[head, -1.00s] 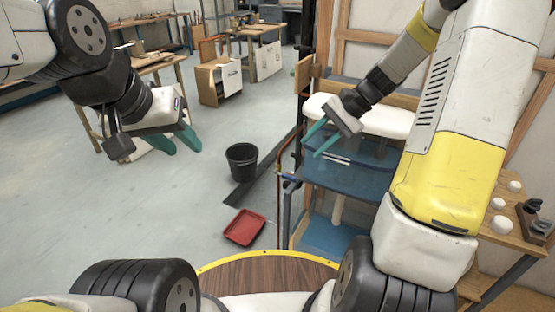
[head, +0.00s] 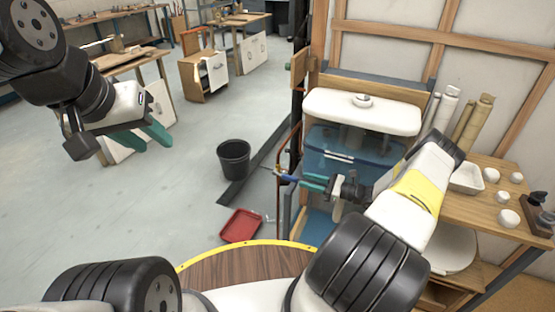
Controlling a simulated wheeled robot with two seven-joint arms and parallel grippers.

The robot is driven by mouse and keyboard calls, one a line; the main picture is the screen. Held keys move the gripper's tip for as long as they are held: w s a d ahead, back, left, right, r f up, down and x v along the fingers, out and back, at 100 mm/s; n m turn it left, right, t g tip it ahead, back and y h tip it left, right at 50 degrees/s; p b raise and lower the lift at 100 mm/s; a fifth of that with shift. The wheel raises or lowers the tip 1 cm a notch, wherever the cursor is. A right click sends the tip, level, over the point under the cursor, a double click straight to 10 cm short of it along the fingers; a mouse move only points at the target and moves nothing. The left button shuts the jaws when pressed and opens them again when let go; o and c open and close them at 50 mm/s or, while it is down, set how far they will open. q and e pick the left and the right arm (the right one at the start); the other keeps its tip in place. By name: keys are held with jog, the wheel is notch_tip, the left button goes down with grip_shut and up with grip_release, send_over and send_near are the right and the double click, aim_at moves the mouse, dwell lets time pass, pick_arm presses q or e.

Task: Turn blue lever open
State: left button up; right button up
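The small blue lever (head: 284,175) sits on the pipework at the left edge of the blue sink cabinet. My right gripper (head: 304,182) is just right of the lever, its teal fingers pointing left toward it. The two fingers show a gap between them, with nothing seen in it. From this angle I cannot tell whether the fingertips touch the lever. My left gripper (head: 157,138) hangs open and empty in the air at the upper left, far from the lever.
A wooden shelf (head: 475,205) with white fittings is at the right. A black bucket (head: 234,160) and a red tray (head: 240,226) stand on the floor at the left, where the floor is mostly clear.

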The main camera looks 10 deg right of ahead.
aim_at(290, 176)
jog(key=shift+w+f, duration=0.1)
jog(key=shift+f, duration=0.25)
jog(key=shift+w+a, duration=0.2)
jog(key=shift+a, duration=0.15)
jog(key=x, duration=0.7)
jog(key=shift+d, duration=0.1)
jog(key=shift+r, duration=0.1)
grip_shut()
dwell(0.6)
